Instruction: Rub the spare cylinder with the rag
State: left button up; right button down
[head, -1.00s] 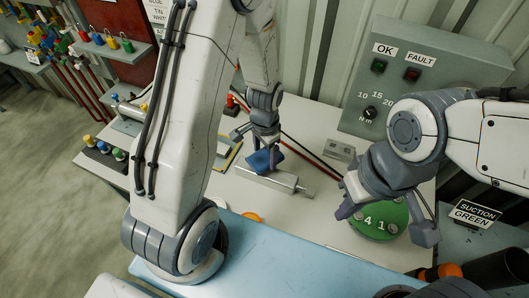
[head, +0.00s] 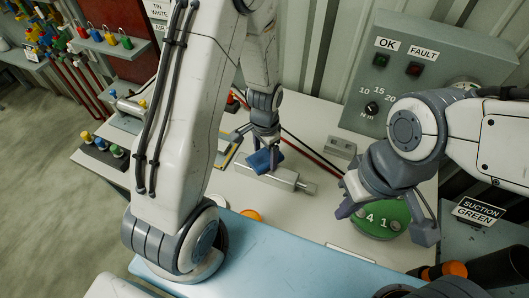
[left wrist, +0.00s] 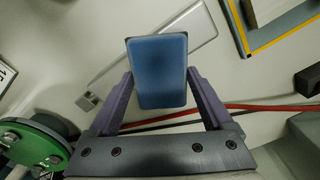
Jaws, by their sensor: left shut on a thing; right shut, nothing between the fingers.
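The spare cylinder (head: 286,179), a pale grey block-like body with a rod at its right end, lies on the white bench top. My left gripper (head: 263,152) is shut on the blue rag (head: 261,162), which is over the left half of the cylinder; contact is hard to tell. In the left wrist view the rag (left wrist: 160,72) is between the fingers and hides part of the cylinder (left wrist: 112,83).
A grey panel (head: 440,75) with OK and FAULT lamps stands at the back. A small grey block (head: 341,147), a red hose (head: 322,163) and an orange round thing (head: 250,215) are near the cylinder. A dark tray with coloured knobs (head: 103,147) is at the left edge.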

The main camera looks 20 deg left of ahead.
aim_at(259, 167)
pick_arm(q)
jog(key=shift+s+a+r, duration=0.1)
jog(key=shift+s, duration=1.9)
jog(key=shift+d, duration=1.4)
jog(key=shift+w+p, duration=0.45)
jog(key=shift+w, duration=1.5)
jog(key=shift+d+f, duration=0.2)
jog(key=shift+d, duration=1.2)
jog(key=shift+s, duration=2.2)
jog(key=shift+r, duration=0.1)
notch_tip(259, 167, up, 6)
jog(key=p, duration=0.5)
jog(key=shift+w, duration=0.15)
